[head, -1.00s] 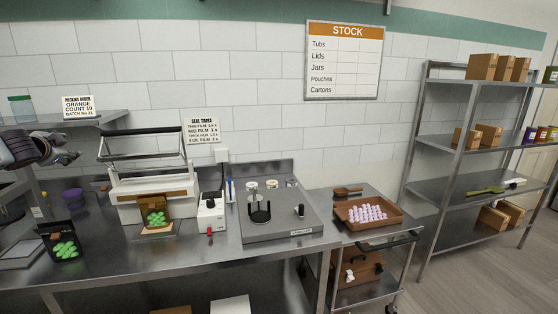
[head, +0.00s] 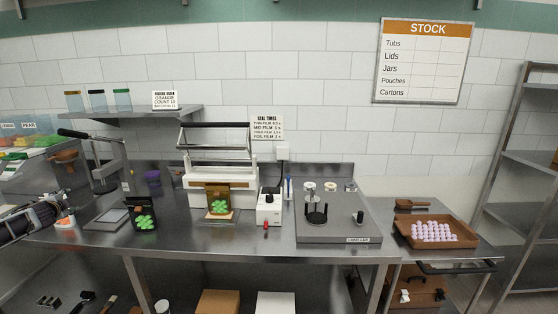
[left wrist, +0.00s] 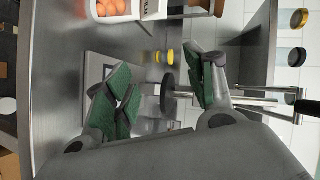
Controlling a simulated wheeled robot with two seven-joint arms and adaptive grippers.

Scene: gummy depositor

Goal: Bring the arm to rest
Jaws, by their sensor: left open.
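My left gripper (head: 60,203) is at the left edge of the head view, over the left end of the steel bench (head: 180,255). In the left wrist view its green-padded fingers (left wrist: 160,88) are spread apart, with nothing between the pads. A grey plate and a slim stand show beyond the fingers there. My right gripper is in neither view.
A pouch with green gummies (head: 144,213) stands on the bench, with a sealer (head: 208,180) to its right. A labeller (head: 338,228) is further right. A shelf (head: 150,113) with jars is above. Clear bench lies along the front.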

